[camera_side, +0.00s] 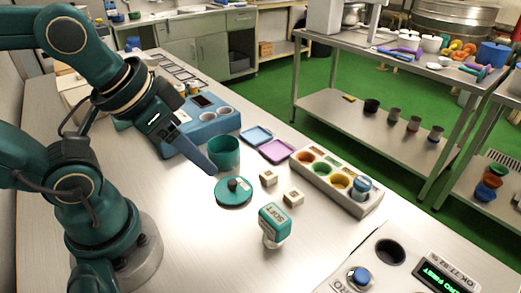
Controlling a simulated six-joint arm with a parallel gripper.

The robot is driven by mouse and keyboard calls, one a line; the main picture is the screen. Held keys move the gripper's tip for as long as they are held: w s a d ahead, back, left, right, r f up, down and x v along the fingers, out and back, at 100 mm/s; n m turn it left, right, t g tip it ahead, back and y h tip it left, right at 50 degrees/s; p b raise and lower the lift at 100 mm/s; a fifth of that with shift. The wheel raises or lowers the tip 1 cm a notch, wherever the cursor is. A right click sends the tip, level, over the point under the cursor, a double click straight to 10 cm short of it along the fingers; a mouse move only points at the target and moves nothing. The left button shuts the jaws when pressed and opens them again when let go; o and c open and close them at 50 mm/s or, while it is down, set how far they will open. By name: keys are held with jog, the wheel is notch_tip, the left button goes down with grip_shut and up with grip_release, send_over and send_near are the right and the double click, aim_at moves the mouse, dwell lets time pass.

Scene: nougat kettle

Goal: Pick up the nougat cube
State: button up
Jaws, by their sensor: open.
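Two small cream cubes with a darker patch on top sit on the pale table. One cube (268,178) is nearer the teal cup, and the other cube (293,197) is a little to its right and nearer the camera. I cannot tell which is the nougat cube, or whether both are nougat. My gripper (211,170) is open and empty, pointing down to the right. Its tip ends beside the teal cup, left of both cubes and apart from them. The fingers overlap in this view, so the gap between them is hidden.
The teal cup (224,152) and a round teal lid with a dark knob (234,192) are close to my gripper. A teal stamp-like block (273,222) stands in front. A tray of coloured cups (345,200) lies right; blue (256,136) and purple (278,151) trays lie behind.

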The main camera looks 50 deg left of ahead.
dwell(0.4)
jog(key=o, duration=0.3)
jog(key=w+r, duration=0.4)
jog(key=w, duration=0.1)
jog(key=g, duration=0.5)
send_over(270, 173)
notch_tip(270, 173, down, 14)
jog(key=shift+w+r, duration=0.1)
jog(key=shift+r, duration=0.1)
jog(key=shift+f+g, duration=0.3)
jog(key=shift+f, duration=2.45)
